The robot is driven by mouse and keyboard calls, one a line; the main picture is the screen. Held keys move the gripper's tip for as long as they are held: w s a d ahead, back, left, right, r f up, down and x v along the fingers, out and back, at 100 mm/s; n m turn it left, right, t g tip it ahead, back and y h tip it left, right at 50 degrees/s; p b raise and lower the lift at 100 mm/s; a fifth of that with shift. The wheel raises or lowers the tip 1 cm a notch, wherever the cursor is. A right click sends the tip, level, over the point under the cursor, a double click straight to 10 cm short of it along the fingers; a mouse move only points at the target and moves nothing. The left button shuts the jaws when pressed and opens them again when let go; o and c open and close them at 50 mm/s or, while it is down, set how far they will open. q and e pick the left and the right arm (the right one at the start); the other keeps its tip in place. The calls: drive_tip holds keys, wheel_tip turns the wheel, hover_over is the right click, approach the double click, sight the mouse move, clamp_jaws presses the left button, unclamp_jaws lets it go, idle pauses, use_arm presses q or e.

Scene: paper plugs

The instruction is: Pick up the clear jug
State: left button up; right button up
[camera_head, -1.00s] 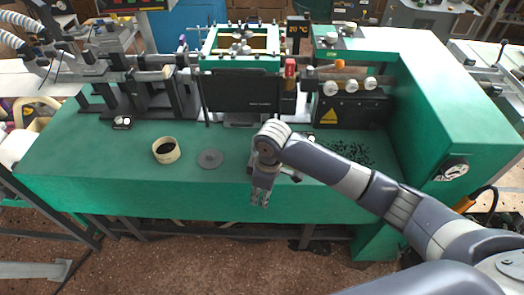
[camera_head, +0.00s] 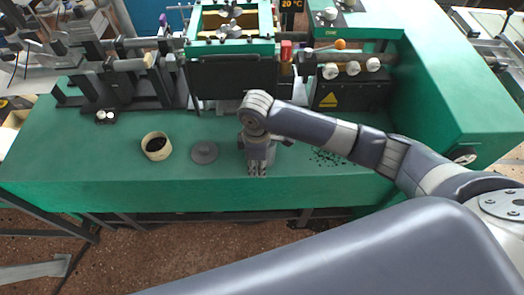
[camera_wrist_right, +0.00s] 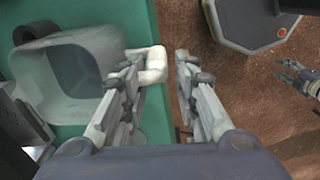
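The clear jug (camera_wrist_right: 78,75) shows in the right wrist view as a pale translucent vessel on the green bench, its wide mouth facing the camera. Its white handle (camera_wrist_right: 152,66) is on the right side. My right gripper (camera_wrist_right: 158,78) is open, with its fingers on either side of the handle. I cannot tell if they touch it. In the head view my right gripper (camera_head: 257,171) points down over the bench's front edge, and my wrist hides most or all of the jug. My left gripper (camera_wrist_right: 306,82) shows small at the right of the wrist view, fingers apart and empty.
The green bench (camera_head: 110,165) holds a beige cup (camera_head: 157,146) and a grey disc (camera_head: 204,152) left of my right gripper. A black machine panel (camera_head: 232,80) stands behind. Dark scraps (camera_head: 328,158) lie to the right. The brown floor (camera_head: 130,255) is in front.

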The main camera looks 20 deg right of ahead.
drive_tip(key=shift+d+f, duration=0.15)
drive_tip(key=shift+f, duration=0.25)
drive_tip(key=f, duration=0.1)
drive_tip(key=f+p, duration=0.1)
drive_tip(key=f, duration=0.1)
drive_tip(key=shift+s+d+f, duration=0.1)
drive_tip(key=shift+d+f, duration=0.2)
drive_tip(key=shift+d, duration=0.1)
drive_tip(key=shift+f, duration=0.45)
clamp_jaws()
use_arm(q)
drive_tip(key=shift+w+r, duration=0.8)
drive_tip(key=shift+w, duration=0.1)
